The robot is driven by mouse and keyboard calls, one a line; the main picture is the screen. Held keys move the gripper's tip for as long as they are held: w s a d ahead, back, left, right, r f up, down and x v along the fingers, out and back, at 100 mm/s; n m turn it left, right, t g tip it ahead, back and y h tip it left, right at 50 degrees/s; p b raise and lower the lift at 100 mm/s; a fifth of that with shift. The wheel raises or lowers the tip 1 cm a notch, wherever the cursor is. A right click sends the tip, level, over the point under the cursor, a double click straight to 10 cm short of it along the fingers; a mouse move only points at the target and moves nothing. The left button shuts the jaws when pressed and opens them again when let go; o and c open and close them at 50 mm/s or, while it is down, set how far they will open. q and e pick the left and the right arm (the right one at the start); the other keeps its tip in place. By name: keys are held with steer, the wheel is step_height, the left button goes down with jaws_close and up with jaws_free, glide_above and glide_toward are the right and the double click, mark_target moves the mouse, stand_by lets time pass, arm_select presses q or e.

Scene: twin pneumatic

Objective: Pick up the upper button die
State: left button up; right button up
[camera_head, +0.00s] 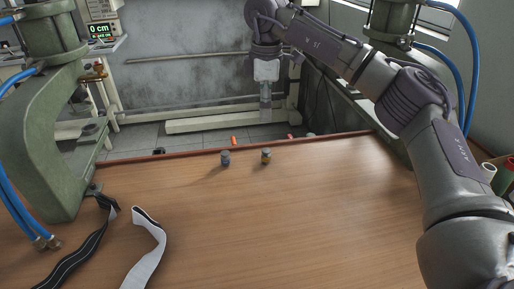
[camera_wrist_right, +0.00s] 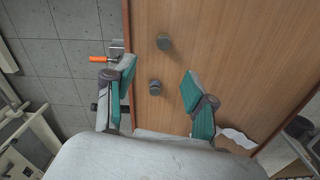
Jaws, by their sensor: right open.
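Two small button dies stand upright near the far edge of the wooden table. One is a grey die (camera_head: 225,158). The other, to its right, is a die with a brass-coloured part (camera_head: 266,156). In the right wrist view, one die (camera_wrist_right: 163,42) is ahead of the fingers and another die (camera_wrist_right: 155,87) appears between them. I cannot tell which is the upper die. My right gripper (camera_head: 265,113) points down beyond the table's far edge in the head view, above table height. It also shows in the right wrist view (camera_wrist_right: 155,73), open and empty. My left gripper is not in view.
The wooden table (camera_head: 290,220) is mostly clear. Striped straps (camera_head: 145,245) lie at its left front. Green presses (camera_head: 45,130) with blue hoses stand at both sides. Thread spools (camera_head: 488,171) are at the right. An orange-handled object (camera_wrist_right: 100,59) lies past the table edge.

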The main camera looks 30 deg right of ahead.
glide_above(265, 150)
step_height(265, 150, down, 7)
steer(key=shift+s+d+f, duration=0.1)
steer(key=shift+f+p, duration=0.65)
steer(key=shift+f, duration=2.35)
jaws_close()
